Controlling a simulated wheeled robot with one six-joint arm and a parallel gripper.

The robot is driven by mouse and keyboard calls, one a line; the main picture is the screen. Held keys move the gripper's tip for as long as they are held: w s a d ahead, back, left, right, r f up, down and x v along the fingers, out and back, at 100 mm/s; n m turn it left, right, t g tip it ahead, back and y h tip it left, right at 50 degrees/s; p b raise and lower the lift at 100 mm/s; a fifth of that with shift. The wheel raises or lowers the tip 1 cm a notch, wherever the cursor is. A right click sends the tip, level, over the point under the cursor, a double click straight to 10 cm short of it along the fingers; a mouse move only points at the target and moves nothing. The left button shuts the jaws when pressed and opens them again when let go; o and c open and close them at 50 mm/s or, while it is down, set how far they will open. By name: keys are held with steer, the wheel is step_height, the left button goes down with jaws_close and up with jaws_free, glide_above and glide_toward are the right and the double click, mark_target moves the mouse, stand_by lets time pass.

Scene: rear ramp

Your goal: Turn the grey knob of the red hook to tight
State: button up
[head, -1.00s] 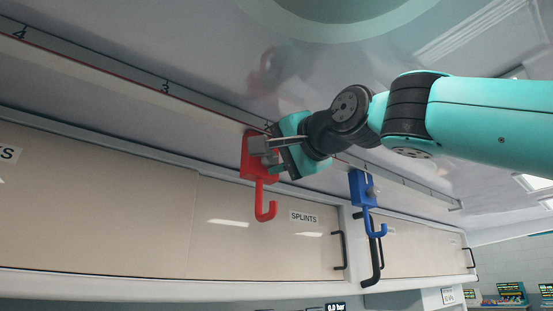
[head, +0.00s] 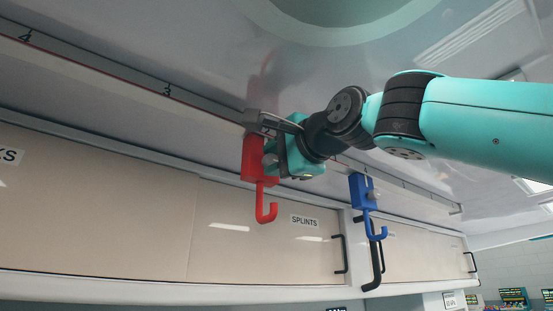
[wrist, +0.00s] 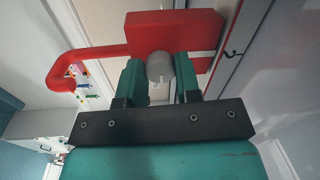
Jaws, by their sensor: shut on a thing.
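The red hook (head: 261,180) hangs from the grey rail under the ceiling, its curved end pointing down. In the wrist view the red hook (wrist: 143,32) has its block at the top and its bent end to the left. My gripper (wrist: 160,74) is shut on the grey knob (wrist: 160,66), with one teal finger on each side of it. A pale mark shows on the knob's face. In the head view my gripper (head: 270,142) is at the hook's block and mostly hides the knob.
A blue hook (head: 363,190) hangs on the same rail (head: 168,92) to the right. The rail carries numbers. Below are cabinet doors (head: 240,240) with a SPLINTS label (head: 304,222) and black handles. Free air lies below the rail, in front of the doors.

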steer(key=o, duration=0.9)
steer(key=b+v, duration=0.7)
steer(key=v, duration=1)
steer(key=shift+s+d, duration=0.15)
steer(key=shift+s, duration=0.05)
steer(key=shift+f, duration=0.15)
steer(key=w+a+f+n+g+h, duration=0.1)
steer(key=w+f+n+g, duration=0.15)
steer(key=f, duration=0.75)
steer(key=w+a+f+n+g+h, duration=0.1)
steer(key=w+f+n+g+h, duration=0.15)
steer(key=f, duration=0.65)
steer(key=w+a+f+n+g+h, duration=0.15)
steer(key=f+n, duration=0.25)
steer(key=f, duration=0.6)
steer(key=s+d+f+n+g, duration=0.2)
steer(key=s+f+g, duration=0.1)
steer(key=f, duration=0.6)
steer(key=s+d+f+n+g+h, duration=0.1)
steer(key=s+d+f+n+g, duration=0.1)
steer(key=s+f, duration=0.4)
steer(key=s+d+f+n+g, duration=0.3)
steer(key=s+f+g, duration=0.1)
steer(key=f, duration=1)
steer(key=shift+s+f+h, duration=0.1)
steer(key=shift+s+h, duration=0.2)
steer(key=shift+s, duration=0.45)
